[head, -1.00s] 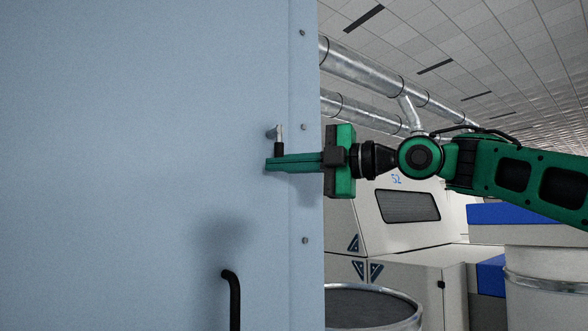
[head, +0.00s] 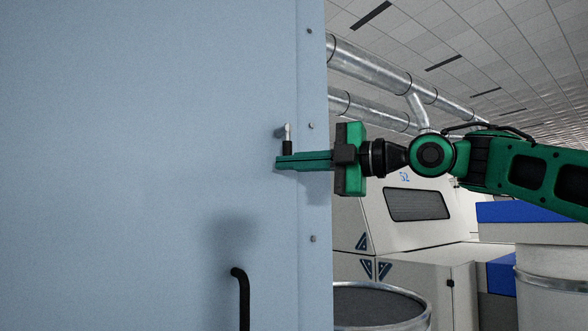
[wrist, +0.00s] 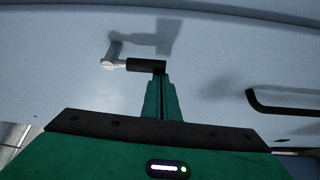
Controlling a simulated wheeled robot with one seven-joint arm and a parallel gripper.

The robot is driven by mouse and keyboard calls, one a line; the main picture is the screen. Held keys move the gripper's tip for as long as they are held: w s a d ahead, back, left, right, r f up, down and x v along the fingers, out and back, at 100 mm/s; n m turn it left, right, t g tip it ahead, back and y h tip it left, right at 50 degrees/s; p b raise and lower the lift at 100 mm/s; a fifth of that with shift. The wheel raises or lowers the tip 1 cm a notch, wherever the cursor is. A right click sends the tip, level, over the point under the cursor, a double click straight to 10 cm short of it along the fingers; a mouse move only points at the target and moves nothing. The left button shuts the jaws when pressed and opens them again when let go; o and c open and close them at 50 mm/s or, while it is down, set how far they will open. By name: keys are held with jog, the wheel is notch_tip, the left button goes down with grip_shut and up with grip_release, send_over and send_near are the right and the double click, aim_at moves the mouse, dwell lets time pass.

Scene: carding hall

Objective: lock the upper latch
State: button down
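The upper latch (head: 287,140) is a small lever on the pale blue door panel (head: 150,120), with a metal pivot and a black grip pointing down in the head view. It also shows in the wrist view (wrist: 147,65), where its grip points right. My gripper (head: 280,162) reaches in from the right, its green fingers together with no visible gap. The fingertips (wrist: 161,80) are at the free end of the grip, just under it in the head view. The grip does not appear to be between the fingers. I cannot tell if they touch.
A black bar handle (head: 241,295) stands out from the panel below the latch and also shows in the wrist view (wrist: 285,108). The panel ends at a bolted right edge (head: 313,200). Beyond it are a round metal-rimmed drum (head: 425,312) and pale machines (head: 415,230).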

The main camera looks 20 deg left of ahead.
jog(key=s+d, duration=0.3)
jog(key=d, duration=0.5)
jog(key=shift+s+d, duration=0.3)
jog(key=shift+d, duration=0.05)
dwell(0.3)
